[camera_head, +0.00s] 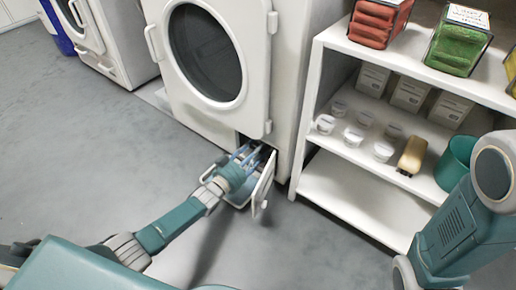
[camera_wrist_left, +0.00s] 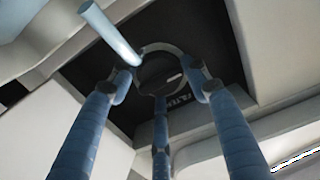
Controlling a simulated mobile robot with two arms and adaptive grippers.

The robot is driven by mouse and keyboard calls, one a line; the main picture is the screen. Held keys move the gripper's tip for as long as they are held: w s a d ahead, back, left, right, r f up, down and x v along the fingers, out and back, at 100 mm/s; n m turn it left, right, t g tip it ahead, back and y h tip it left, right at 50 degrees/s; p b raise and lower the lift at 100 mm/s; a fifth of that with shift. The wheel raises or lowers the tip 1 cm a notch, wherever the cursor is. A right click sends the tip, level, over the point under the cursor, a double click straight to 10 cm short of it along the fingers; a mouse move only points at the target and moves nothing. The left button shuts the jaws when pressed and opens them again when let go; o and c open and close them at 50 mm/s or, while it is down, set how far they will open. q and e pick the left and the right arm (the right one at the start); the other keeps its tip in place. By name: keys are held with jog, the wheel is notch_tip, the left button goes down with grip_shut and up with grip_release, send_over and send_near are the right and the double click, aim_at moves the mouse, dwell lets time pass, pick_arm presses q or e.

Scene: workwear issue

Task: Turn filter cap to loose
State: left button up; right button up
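The white washing machine (camera_head: 225,100) has a small open compartment low on its front, with its flap (camera_head: 264,181) swung out. My left gripper (camera_head: 250,156) reaches into this compartment. In the left wrist view, the round dark filter cap (camera_wrist_left: 160,75) sits in a dark recess with partly hidden lettering below it. The blue fingers of my left gripper (camera_wrist_left: 164,82) stand around the cap, with their tips close to its rim. Whether they press on it I cannot tell. The cap's turn position is unclear. My right arm shows at the right; its gripper is out of view.
A light blue rod-like part (camera_wrist_left: 110,32) sticks out beside the cap. A white shelf (camera_head: 345,195) stands right of the machine, holding white tubs (camera_head: 354,136), a brush (camera_head: 412,156), a green cup (camera_head: 455,162) and boxes (camera_head: 410,93). The grey floor in front is clear.

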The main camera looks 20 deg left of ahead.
pick_arm(q)
jog(key=o, duration=0.3)
jog(key=shift+s+d+f, duration=0.1)
jog(key=shift+d+f, duration=0.05)
jog(key=shift+d, duration=0.05)
jog(key=shift+a, duration=0.1)
